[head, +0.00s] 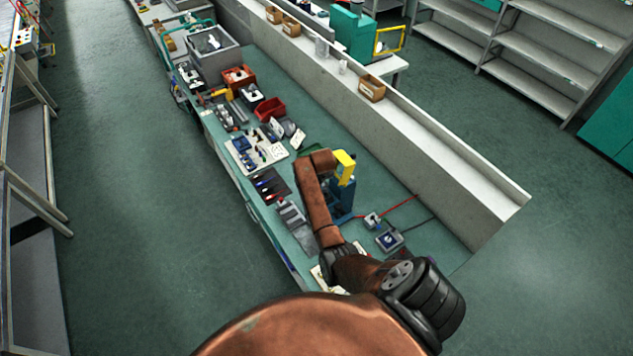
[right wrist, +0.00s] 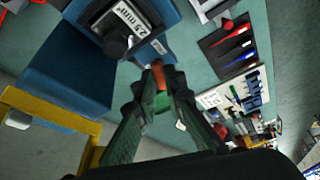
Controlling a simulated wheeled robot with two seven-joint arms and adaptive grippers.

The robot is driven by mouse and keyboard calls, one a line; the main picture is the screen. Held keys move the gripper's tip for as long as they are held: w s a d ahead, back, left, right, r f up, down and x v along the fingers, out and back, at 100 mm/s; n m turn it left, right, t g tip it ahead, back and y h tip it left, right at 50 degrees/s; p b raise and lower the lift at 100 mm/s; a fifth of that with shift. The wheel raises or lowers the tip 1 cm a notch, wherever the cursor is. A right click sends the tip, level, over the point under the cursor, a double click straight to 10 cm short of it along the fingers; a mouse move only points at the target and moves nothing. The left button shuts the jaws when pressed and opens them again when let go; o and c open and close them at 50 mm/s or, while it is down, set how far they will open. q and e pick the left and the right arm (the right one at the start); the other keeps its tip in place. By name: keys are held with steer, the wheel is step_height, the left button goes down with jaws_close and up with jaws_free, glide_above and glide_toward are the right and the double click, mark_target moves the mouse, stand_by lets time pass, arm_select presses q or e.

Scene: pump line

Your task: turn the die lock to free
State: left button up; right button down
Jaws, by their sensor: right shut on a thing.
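A blue press (head: 341,196) with a yellow part (head: 345,160) on top stands on the bench, partly behind my right arm. In the right wrist view the blue press body (right wrist: 65,80) is close, with a "2.5 mm²" label (right wrist: 126,15) and a black round knob (right wrist: 115,42). My right gripper (right wrist: 157,76) is shut on a small orange-red piece (right wrist: 158,70), probably the die lock, beside the press. A green part shows between the fingers. Most of the piece is hidden, and its setting cannot be read. My left gripper is not in view.
A dark tray (head: 268,186) with pens, a white board (head: 257,150) with small parts and a red bin (head: 270,108) lie along the bench. Small devices (head: 388,240) with cables lie right of the press. A low wall (head: 400,130) runs behind the bench.

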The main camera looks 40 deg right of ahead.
steer(key=shift+w+d+r, duration=0.15)
steer(key=shift+w+r, duration=0.05)
steer(key=shift+r, duration=0.1)
steer(key=c, duration=2)
jaws_free()
steer(key=shift+s+f, duration=0.1)
steer(key=shift+s, duration=0.05)
steer(key=shift+f, duration=0.1)
